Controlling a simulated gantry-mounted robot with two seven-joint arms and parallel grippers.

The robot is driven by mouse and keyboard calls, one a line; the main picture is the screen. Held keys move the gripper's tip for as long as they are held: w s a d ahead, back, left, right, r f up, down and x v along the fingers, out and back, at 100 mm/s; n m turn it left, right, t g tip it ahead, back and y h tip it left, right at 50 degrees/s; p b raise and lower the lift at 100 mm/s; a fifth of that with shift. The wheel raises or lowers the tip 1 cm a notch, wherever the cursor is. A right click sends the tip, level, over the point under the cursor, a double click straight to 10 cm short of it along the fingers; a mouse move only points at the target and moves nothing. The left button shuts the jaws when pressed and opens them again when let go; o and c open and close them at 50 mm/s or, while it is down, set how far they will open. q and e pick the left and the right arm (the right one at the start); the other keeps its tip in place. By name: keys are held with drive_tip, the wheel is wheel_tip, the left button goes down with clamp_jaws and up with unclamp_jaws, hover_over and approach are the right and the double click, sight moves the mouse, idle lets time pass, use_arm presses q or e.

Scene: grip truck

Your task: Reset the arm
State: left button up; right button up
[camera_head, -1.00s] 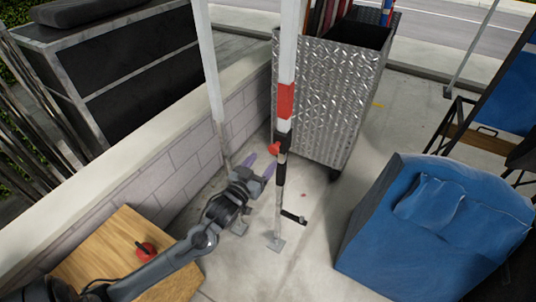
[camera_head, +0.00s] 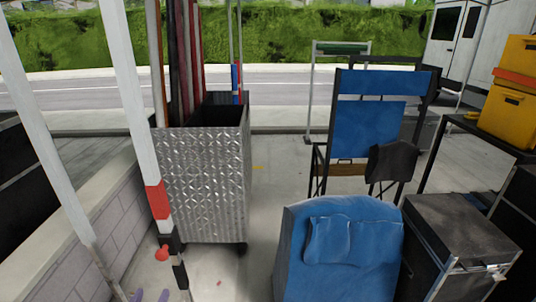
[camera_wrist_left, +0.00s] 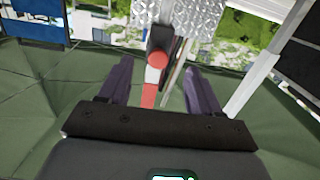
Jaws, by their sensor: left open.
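My left gripper (camera_head: 150,296) shows only as two purple fingertips at the bottom edge of the head view; the rest of the arm is out of frame. In the left wrist view its two purple fingers (camera_wrist_left: 157,68) are open and apart, with nothing clamped. A white pole with a red band (camera_head: 156,200) stands just right of the fingertips in the head view. Its red knob (camera_head: 162,253) is above them. In the wrist view the red knob (camera_wrist_left: 157,60) appears between the fingers; I cannot tell how far beyond them. My right gripper is not in view.
A metal diamond-plate cart (camera_head: 205,185) stands right of the pole. A blue padded seat (camera_head: 338,255), a black case (camera_head: 460,235) and a blue folding chair (camera_head: 368,125) fill the right. A low block wall (camera_head: 75,245) runs at left. Concrete floor (camera_head: 265,195) lies open between.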

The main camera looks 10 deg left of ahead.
use_arm(q)
drive_tip(key=s+d+f+m+g+h, duration=0.1)
drive_tip(key=s+d+f+g+h, duration=0.15)
drive_tip(key=s+d+f, duration=0.35)
drive_tip(key=s+d+f+g+h, duration=0.2)
drive_tip(key=s+d+f+g, duration=0.2)
drive_tip(key=d, duration=0.3)
drive_tip(key=s+d+f+m+g, duration=0.1)
drive_tip(key=s+d+m+g, duration=0.15)
drive_tip(key=s, duration=0.35)
drive_tip(key=s+d+f+m+g, duration=0.1)
drive_tip(key=s+d+m+g, duration=0.1)
drive_tip(key=s+g, duration=0.25)
wheel_tip(320, 180, up, 34)
drive_tip(key=p, duration=3.4)
drive_tip(key=shift+s, duration=0.2)
drive_tip(key=shift+r, duration=0.1)
